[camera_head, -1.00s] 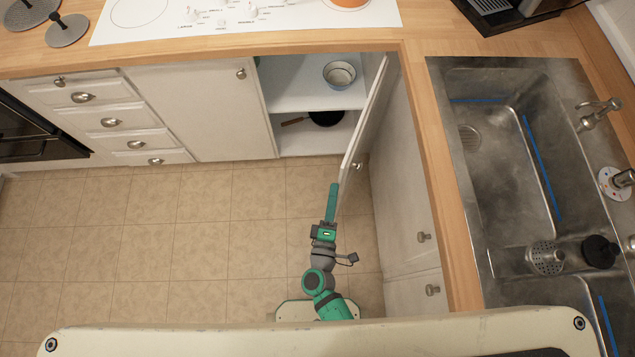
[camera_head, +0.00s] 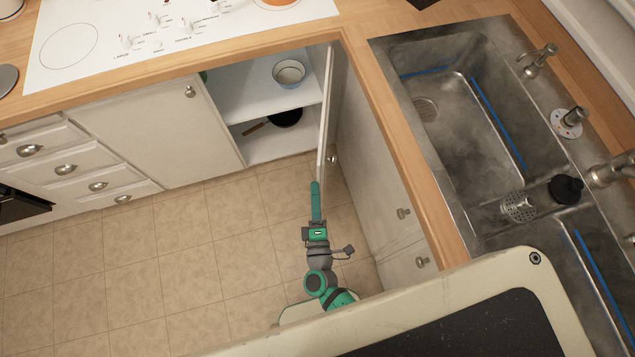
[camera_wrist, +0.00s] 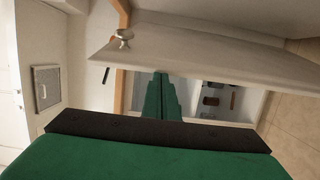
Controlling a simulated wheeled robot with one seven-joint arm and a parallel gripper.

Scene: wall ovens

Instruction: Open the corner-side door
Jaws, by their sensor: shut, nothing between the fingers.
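The corner-side door (camera_head: 326,110) stands swung out from the corner cabinet, leaving its shelves showing. It is seen nearly edge-on in the head view, with its round knob (camera_head: 332,159) on the right-hand face near the free end. In the wrist view the door (camera_wrist: 205,55) spans the upper part and the knob (camera_wrist: 123,38) is at its left end. My gripper (camera_head: 315,185) is shut and empty, its tip just below and left of the door's free end in the head view. The fingers (camera_wrist: 160,95) point toward the cabinet opening; I cannot tell whether they touch the door.
A bowl (camera_head: 289,73) and a dark pan (camera_head: 285,117) sit on the cabinet shelves. Closed cabinet fronts (camera_head: 375,170) under the sink stand close on the right. Drawers (camera_head: 60,165) are at the left. The tiled floor (camera_head: 180,250) to the left is clear.

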